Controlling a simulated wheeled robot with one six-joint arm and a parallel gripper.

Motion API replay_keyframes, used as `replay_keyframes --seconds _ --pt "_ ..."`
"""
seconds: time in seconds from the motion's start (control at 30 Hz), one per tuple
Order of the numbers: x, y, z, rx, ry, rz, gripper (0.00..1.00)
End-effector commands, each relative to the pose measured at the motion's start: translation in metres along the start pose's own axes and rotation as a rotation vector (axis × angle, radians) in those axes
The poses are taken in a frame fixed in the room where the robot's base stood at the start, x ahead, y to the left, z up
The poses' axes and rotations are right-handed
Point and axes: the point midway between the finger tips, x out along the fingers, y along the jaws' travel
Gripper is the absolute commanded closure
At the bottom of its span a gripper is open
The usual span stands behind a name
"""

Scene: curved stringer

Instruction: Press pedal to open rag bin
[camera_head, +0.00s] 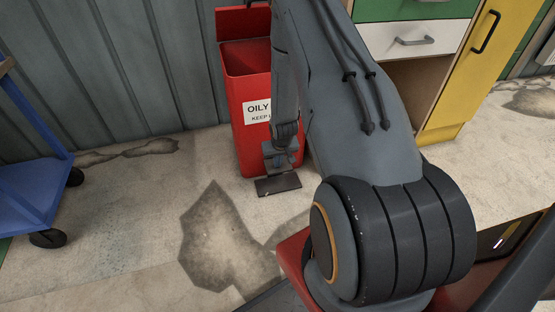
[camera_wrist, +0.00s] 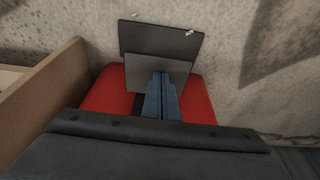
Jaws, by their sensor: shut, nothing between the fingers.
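The red rag bin (camera_head: 236,110) stands against the wall, with a white label (camera_head: 257,113) reading "OILY" and "KEEP", partly hidden by my arm. Its lid (camera_head: 242,22) is raised at the back and the inside shows. At its foot is a dark flat plate (camera_head: 278,185), also in the wrist view (camera_wrist: 160,38). A lighter grey plate (camera_wrist: 142,75) lies between that plate and the red bin (camera_wrist: 198,101); I cannot tell which is the pedal. My gripper (camera_head: 281,156) is shut and empty, pointing down at the grey plate. Its fingertips (camera_wrist: 162,75) overlap the plate; contact is unclear.
A cabinet with a white drawer (camera_head: 405,40) and a yellow door (camera_head: 465,75) stands to the right of the bin. A blue cart (camera_head: 25,190) on black wheels is at the left. The stained concrete floor (camera_head: 130,225) between them is clear.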

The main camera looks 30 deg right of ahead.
Motion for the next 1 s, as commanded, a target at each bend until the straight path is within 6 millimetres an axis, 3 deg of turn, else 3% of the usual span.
replay_keyframes --seconds 0.03,0.13,0.57,0.77,1.0 --pt "0.016 0.000 0.006 0.001 -0.004 -0.001 1.00" --pt "0.026 0.000 0.009 0.000 -0.002 0.000 1.00" --pt "0.024 0.000 0.009 0.000 -0.002 0.000 1.00" --pt "0.003 -0.001 0.003 -0.002 -0.001 -0.001 1.00" --pt "-0.037 -0.004 -0.005 -0.006 0.003 -0.002 1.00"
